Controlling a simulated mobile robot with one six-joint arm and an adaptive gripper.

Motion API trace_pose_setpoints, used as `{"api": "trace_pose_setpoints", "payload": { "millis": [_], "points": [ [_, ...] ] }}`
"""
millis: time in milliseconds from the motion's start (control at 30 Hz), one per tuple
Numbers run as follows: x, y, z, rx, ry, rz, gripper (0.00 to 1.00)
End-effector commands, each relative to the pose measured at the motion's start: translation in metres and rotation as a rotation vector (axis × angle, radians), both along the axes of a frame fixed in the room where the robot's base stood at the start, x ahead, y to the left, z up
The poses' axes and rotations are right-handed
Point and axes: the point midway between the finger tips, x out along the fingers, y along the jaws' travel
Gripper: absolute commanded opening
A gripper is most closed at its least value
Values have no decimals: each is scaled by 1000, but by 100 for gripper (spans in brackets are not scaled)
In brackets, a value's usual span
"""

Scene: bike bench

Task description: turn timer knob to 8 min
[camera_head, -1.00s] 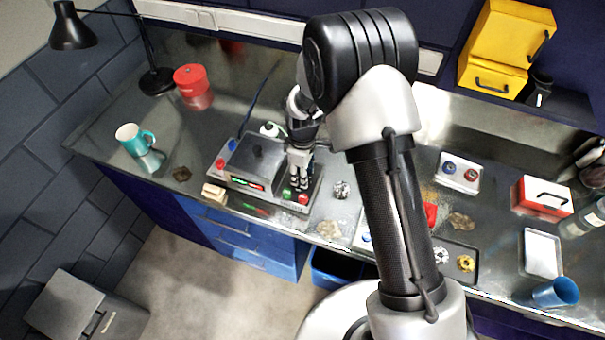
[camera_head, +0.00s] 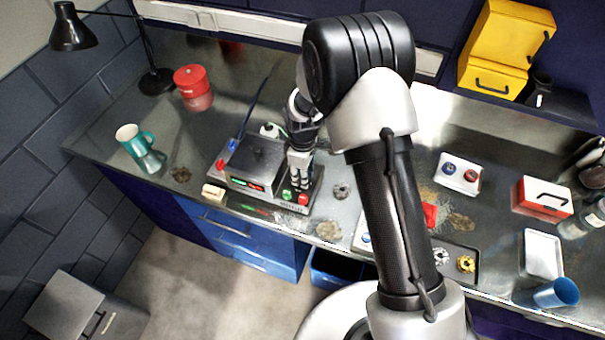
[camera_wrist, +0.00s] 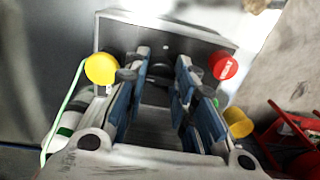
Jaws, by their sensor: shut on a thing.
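The timer unit is a grey box (camera_head: 258,158) on the bench, with a lit green and red display (camera_head: 246,185) whose digits are too small to read. My gripper (camera_head: 298,183) points down at its right end, just behind a green button (camera_head: 287,194) and a red button (camera_head: 303,199). In the wrist view my blue-padded fingers (camera_wrist: 159,88) are closed in on a small dark knob, mostly hidden between them, in front of a grey panel (camera_wrist: 190,42). A yellow disc (camera_wrist: 102,68) and a red disc (camera_wrist: 223,66) flank them. The knob's setting cannot be read.
A teal mug (camera_head: 134,140), red canister (camera_head: 194,88) and black lamp (camera_head: 72,30) stand to the left. A beige block (camera_head: 213,192) lies at the box's front left. A small metal part (camera_head: 341,191) lies close right of the gripper. A two-knob white box (camera_head: 459,173) sits further right.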

Motion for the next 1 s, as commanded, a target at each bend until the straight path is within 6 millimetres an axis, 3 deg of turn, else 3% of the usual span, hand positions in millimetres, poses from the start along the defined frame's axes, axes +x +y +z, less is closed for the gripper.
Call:
{"api": "trace_pose_setpoints", "payload": {
  "millis": [367, 1000],
  "points": [
    [1, 0, 0, 1, -1, -130, 0],
    [1, 0, -1, 1, -2, -714, 0]
  ]
}}
